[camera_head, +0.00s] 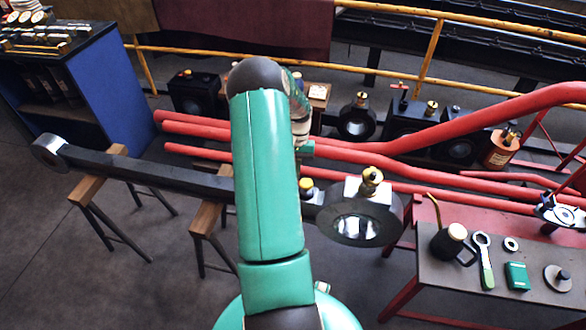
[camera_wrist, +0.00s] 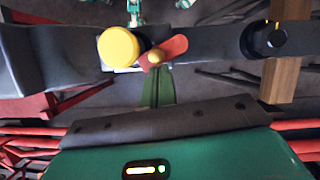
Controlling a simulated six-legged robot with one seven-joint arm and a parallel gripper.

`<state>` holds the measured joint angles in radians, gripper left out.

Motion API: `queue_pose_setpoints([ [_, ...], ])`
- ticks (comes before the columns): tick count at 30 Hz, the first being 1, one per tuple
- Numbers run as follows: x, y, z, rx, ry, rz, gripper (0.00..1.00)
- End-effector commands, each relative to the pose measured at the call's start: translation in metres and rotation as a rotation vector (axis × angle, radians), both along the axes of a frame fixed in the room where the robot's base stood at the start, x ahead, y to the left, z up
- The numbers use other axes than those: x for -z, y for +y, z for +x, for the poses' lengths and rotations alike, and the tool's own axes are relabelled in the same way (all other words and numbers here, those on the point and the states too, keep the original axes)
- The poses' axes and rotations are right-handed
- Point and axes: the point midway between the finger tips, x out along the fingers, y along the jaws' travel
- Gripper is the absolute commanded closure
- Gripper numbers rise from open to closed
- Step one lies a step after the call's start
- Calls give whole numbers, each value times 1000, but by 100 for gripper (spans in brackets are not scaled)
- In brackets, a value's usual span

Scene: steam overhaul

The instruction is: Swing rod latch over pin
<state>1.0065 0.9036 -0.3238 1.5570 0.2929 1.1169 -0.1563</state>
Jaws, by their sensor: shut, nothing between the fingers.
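The rod (camera_head: 150,170) is a long dark bar lying across wooden-topped trestles, with a large ring end (camera_head: 365,212) topped by a brass fitting at the right. In the wrist view, a yellow round knob (camera_wrist: 118,47) sits on the rod. Right beside it is the small orange-red latch (camera_wrist: 174,47) with a brass-coloured knob. A black round fitting (camera_wrist: 268,39) with a yellow mark lies farther right; I cannot tell which part is the pin. My gripper (camera_wrist: 157,76) is shut and empty, just below the latch in the wrist view; contact is unclear. My arm hides it in the head view.
Red pipes (camera_head: 420,140) run behind the rod. A metal-topped bench (camera_head: 440,270) at right holds an oil can (camera_head: 452,243), a wrench (camera_head: 485,260) and small parts. A blue cabinet (camera_head: 85,85) stands at left. Open floor lies in front of the trestles.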

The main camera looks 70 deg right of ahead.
Motion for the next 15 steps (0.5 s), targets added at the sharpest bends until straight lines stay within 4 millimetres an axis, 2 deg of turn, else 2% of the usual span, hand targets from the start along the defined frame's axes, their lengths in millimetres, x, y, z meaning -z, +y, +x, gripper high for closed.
queue_pose_setpoints([
  [7,0,5,-8,188,0,1,100],
  [15,0,8,-13,302,0,1,100],
])
